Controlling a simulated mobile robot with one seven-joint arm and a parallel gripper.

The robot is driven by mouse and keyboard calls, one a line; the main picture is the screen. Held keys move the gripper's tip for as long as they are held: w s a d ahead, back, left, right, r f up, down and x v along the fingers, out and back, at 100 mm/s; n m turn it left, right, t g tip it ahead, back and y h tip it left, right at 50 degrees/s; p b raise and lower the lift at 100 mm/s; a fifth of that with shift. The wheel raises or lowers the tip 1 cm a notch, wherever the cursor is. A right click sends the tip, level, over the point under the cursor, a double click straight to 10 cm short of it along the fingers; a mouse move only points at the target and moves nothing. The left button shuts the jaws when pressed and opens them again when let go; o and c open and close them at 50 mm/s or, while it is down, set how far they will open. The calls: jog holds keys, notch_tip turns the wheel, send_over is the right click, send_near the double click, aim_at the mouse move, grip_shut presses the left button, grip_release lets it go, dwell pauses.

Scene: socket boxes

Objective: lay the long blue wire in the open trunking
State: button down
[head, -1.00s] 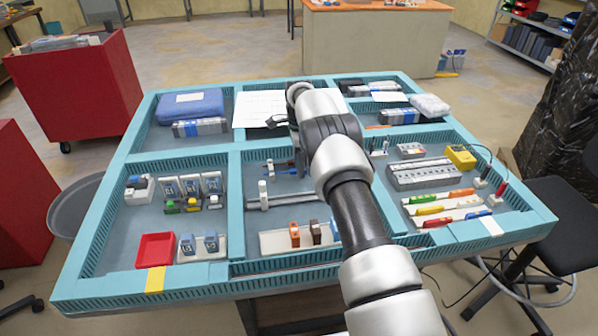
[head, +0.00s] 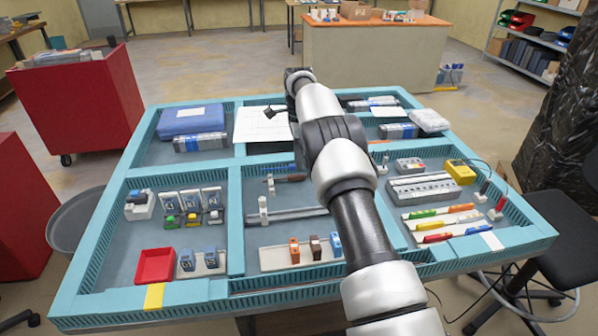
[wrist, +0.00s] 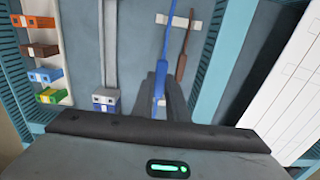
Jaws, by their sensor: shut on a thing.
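My gripper (wrist: 161,80) is shut on the blue wire (wrist: 168,42). The wire runs from between the fingers to the top edge of the wrist view, where its far end is out of frame. In the head view the arm hides the gripper, and only a small blue piece shows left of the arm. Teal slotted trunking (head: 236,215) frames and divides the table; its front run (head: 330,276) looks open between lidded end pieces. In the wrist view a trunking wall (wrist: 218,55) stands to the right of the gripper, apart from it.
A brown wire (wrist: 184,50) lies beside the blue one, by a white holder (wrist: 178,20). A grey rail (wrist: 110,45) with a grey-blue block (wrist: 106,100) is to the left. Coloured terminals (wrist: 45,75) sit further left. A red tray (head: 155,265) stands front left.

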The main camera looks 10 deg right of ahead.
jog(key=s+d+r+p, duration=0.25)
jog(key=s+r, duration=0.25)
jog(key=s, duration=0.7)
jog(key=s+f+p, duration=0.1)
jog(key=s, duration=2.3)
notch_tip(320, 180, down, 12)
jog(key=b, duration=0.9)
jog(key=shift+r, duration=0.25)
jog(key=c, duration=1.7)
grip_release()
